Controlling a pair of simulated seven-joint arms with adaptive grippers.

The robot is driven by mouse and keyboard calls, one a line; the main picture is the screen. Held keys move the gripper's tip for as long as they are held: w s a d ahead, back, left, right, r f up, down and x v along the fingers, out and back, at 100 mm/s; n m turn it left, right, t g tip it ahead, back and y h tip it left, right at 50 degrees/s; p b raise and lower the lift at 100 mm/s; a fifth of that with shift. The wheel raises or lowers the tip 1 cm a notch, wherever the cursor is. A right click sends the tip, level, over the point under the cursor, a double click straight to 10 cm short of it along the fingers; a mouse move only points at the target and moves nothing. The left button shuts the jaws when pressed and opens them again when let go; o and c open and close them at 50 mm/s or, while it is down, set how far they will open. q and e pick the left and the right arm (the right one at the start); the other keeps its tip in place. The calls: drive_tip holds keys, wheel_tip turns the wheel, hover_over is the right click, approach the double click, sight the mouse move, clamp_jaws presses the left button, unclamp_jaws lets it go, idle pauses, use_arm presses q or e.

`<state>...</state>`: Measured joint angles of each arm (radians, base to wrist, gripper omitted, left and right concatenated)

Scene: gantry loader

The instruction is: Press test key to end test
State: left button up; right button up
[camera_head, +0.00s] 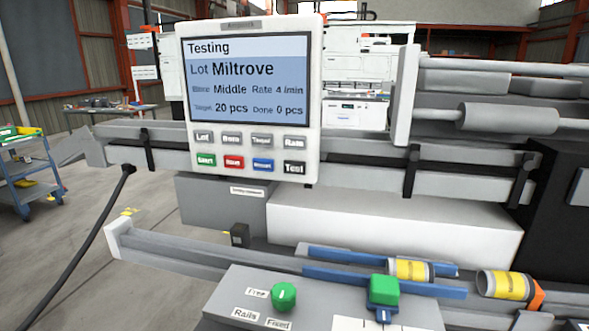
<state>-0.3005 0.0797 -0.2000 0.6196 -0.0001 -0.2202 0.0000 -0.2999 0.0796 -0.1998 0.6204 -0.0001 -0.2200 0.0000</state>
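The control panel (308,120) is a white box fixed in front of the grey beam, left of the middle of the head view. Its screen (248,78) reads "Testing", lot Miltrove, Middle, rate 4 /min, target 20 pcs, done 0 pcs. The dark Test key (294,168) is at the right end of the bottom key row. Beside it are a blue key (263,164), a red key (234,162) and a green key (206,160). A row of grey keys (248,139) sits above them. Neither of my grippers shows in the head view.
Below the panel, a grey box (236,291) carries a green knob (284,296) marked Free, Rails and Fixed. A green block on blue (384,290) and yellow-banded cylinders (505,285) lie near blue rails. A black cable (98,225) hangs left. A blue cart (25,170) stands far left.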

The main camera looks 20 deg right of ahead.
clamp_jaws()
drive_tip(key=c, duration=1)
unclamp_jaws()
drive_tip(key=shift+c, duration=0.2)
